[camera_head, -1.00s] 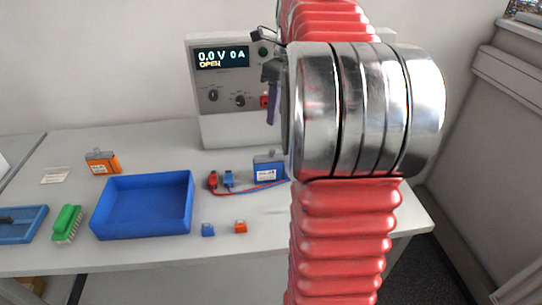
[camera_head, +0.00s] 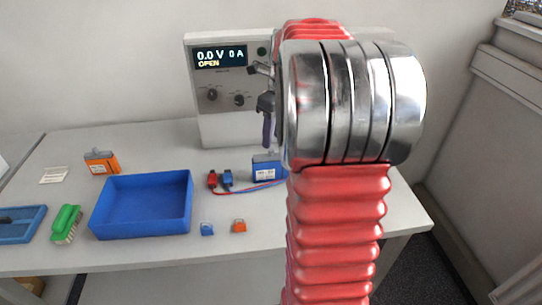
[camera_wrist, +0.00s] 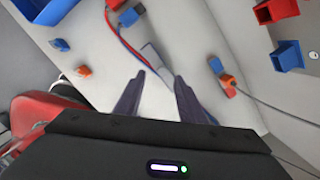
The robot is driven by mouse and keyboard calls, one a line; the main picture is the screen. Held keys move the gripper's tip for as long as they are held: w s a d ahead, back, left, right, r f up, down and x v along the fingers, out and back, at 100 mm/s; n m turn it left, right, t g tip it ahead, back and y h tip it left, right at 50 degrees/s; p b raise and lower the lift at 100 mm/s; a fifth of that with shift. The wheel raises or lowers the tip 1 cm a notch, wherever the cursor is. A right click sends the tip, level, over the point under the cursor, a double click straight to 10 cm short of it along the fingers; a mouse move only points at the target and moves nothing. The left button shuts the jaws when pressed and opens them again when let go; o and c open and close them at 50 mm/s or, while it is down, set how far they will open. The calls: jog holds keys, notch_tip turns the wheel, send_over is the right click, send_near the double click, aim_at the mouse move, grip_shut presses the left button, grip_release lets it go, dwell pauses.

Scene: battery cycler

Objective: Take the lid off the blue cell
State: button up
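The blue cell (camera_head: 266,170) stands on the bench in front of the cycler, its right side hidden by my arm. In the wrist view a pale grey shape (camera_wrist: 155,58), likely the cell's top, lies just beyond and between my fingertips. I cannot tell the lid's edges apart from the top there. My gripper (camera_head: 268,138) hangs above the cell, fingers pointing down. In the wrist view my gripper (camera_wrist: 158,85) is open, its two dark fingers apart with nothing held between them.
The cycler (camera_head: 222,125) stands close behind the cell. Red and blue clips (camera_head: 220,180) with wires lie left of it. A blue tray (camera_head: 143,232), orange cell (camera_head: 102,163), green brush (camera_head: 66,225) and small blue (camera_head: 207,229) and orange (camera_head: 239,226) pieces are also on the bench.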

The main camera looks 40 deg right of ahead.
aim_at(271, 149)
jog(key=shift+f, duration=0.1)
jog(key=shift+w+d+f, duration=0.1)
jog(key=shift+w+f, duration=0.15)
jog(key=shift+f, duration=1)
jog(key=shift+w+f, duration=0.2)
jog(key=shift+f, duration=1.05)
jog(key=shift+c, duration=0.5)
grip_shut()
